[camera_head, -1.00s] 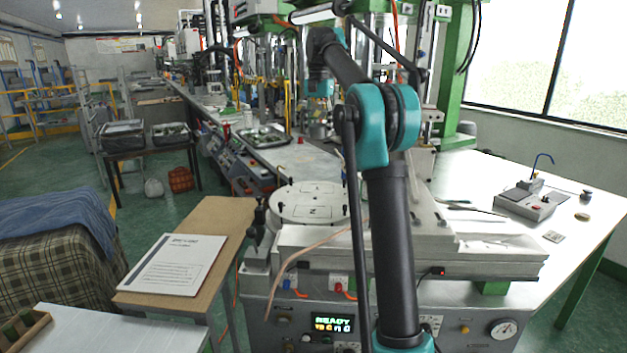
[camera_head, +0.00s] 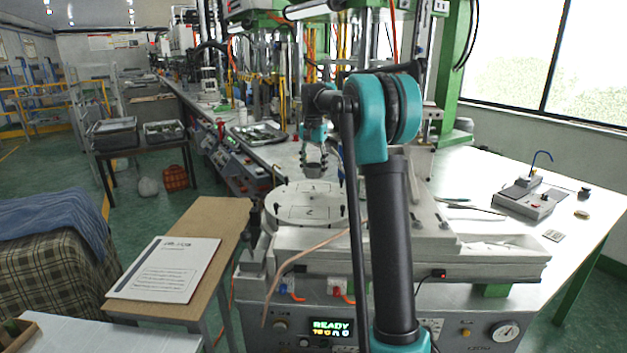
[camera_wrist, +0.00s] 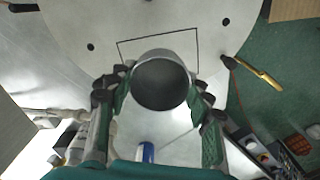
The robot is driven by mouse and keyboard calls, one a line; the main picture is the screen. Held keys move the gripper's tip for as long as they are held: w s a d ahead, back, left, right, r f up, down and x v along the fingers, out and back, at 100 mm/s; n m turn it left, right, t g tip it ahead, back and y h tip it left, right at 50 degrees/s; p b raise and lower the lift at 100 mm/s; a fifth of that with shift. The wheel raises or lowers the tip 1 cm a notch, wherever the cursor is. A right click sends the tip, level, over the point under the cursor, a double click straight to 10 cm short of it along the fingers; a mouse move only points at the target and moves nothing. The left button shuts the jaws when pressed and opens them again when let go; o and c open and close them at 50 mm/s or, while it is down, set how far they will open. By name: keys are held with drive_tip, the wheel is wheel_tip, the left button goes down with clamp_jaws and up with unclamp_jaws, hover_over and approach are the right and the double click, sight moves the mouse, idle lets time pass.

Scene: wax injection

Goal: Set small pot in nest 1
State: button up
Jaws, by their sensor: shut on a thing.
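My gripper (camera_head: 314,150) is shut on the small pot (camera_head: 314,168), a dark grey round cup. It holds the pot above the far part of the round white turntable (camera_head: 284,203), just behind the mark of nest 1 (camera_head: 313,188). In the wrist view the pot (camera_wrist: 160,82) sits between the two fingers of my gripper (camera_wrist: 160,100), mouth toward the camera. There it overlaps one side of a black square outline (camera_wrist: 157,38) on the turntable. Any number in that outline is hidden. The pot appears apart from the surface, but the exact gap is unclear.
Nest 2 (camera_head: 309,212) is empty on the near side of the turntable. Dark pegs stand around its rim. Machine columns stand behind. A wooden side table with a paper sheet (camera_head: 166,268) is at left. A grey device (camera_head: 523,198) stands on the right bench.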

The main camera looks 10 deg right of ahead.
sight(314, 178)
drive_tip(key=shift+f, duration=2.2)
drive_tip(key=o, duration=1.2)
drive_tip(key=shift+f, duration=0.1)
wheel_tip(314, 178, up, 12)
drive_tip(key=shift+r, duration=0.15)
drive_tip(key=shift+s, duration=0.1)
